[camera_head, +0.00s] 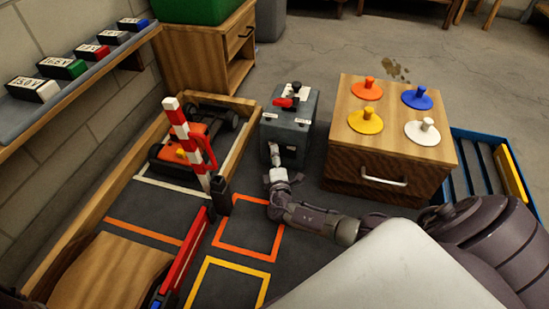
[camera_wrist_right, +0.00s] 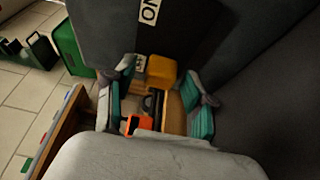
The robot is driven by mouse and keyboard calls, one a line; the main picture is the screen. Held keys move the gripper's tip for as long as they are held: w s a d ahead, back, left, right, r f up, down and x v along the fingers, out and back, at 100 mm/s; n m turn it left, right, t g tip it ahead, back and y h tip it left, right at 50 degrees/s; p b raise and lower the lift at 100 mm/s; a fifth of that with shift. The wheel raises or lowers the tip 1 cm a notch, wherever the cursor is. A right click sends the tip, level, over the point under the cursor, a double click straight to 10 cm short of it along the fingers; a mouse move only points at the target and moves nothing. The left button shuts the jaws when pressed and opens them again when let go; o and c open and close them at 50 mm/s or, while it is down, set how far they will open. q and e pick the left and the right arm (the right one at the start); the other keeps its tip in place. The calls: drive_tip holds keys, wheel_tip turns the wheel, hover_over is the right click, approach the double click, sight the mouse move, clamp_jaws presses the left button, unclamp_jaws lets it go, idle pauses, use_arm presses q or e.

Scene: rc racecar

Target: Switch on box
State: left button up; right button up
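The grey box (camera_head: 296,134) stands on the floor in the middle of the head view, with a red part (camera_head: 287,102) on top. My right gripper (camera_head: 275,156) is at its near face. In the right wrist view the box (camera_wrist_right: 190,30) is a dark surface carrying an "ON" label (camera_wrist_right: 149,11). A yellow-orange block, apparently the switch (camera_wrist_right: 161,72), shows near the fingertips. My right gripper (camera_wrist_right: 156,95) has its teal-padded fingers spread apart, with nothing clamped. Contact with the switch cannot be told. My left gripper is not in view.
Left of the box are a red-and-white striped post (camera_head: 186,137) and an orange car (camera_head: 195,135) in a wooden-edged bay. A wooden cabinet (camera_head: 388,168) with coloured knobbed discs stands close on the right, beside a blue crate (camera_head: 475,165). A shelf (camera_head: 75,90) holds small coloured blocks.

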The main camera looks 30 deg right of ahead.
sight(283, 151)
clamp_jaws()
drive_tip(key=shift+s, duration=0.1)
drive_tip(key=shift+s+d, duration=1)
drive_tip(key=shift+s, duration=0.15)
drive_tip(key=shift+o, duration=0.8)
unclamp_jaws()
drive_tip(key=shift+s, duration=0.15)
drive_tip(key=v, duration=1.1)
drive_tip(key=shift+s+a, duration=0.2)
drive_tip(key=shift+s, duration=0.15)
